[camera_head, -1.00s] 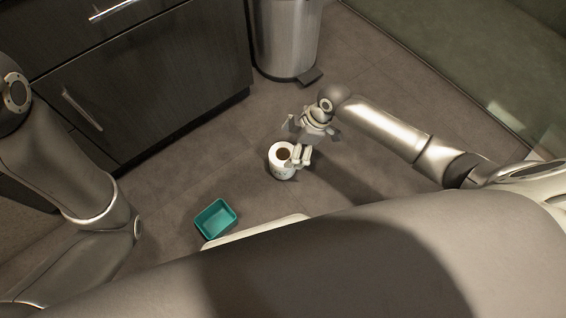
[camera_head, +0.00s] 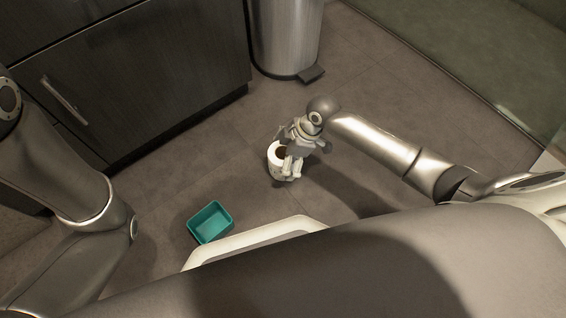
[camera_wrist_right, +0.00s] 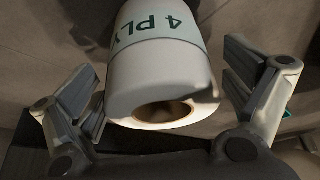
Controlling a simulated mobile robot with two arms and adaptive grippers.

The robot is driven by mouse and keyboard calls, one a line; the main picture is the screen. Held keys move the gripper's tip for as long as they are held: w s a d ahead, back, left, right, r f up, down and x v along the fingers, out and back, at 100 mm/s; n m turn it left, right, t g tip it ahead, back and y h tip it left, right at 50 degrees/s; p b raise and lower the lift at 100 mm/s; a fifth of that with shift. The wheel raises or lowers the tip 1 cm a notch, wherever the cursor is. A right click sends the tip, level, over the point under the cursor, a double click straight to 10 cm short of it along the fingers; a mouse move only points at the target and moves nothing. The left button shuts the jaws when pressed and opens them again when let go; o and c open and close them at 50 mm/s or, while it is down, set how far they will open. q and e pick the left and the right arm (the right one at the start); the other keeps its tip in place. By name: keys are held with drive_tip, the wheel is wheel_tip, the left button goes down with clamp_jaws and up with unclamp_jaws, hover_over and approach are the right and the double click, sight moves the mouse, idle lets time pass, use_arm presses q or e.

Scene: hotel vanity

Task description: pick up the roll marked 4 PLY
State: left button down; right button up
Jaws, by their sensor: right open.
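The white roll (camera_head: 275,158) stands upright on the floor in the middle of the head view, partly hidden by my right gripper (camera_head: 287,166). In the right wrist view the roll (camera_wrist_right: 160,75) shows a pale green band marked "4 PLY" and its brown core opening. My right gripper (camera_wrist_right: 165,100) is open, with one finger on each side of the roll.
A teal bin (camera_head: 211,222) sits on the floor at lower left of the roll. A pale tray-like edge (camera_head: 255,240) lies in front. Dark cabinets (camera_head: 130,85) stand at the back left, and a metal pedal bin (camera_head: 287,40) behind. The floor around the roll is clear.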

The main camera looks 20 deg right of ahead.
drive_tip(key=c, duration=1.1)
drive_tip(key=shift+r, duration=0.15)
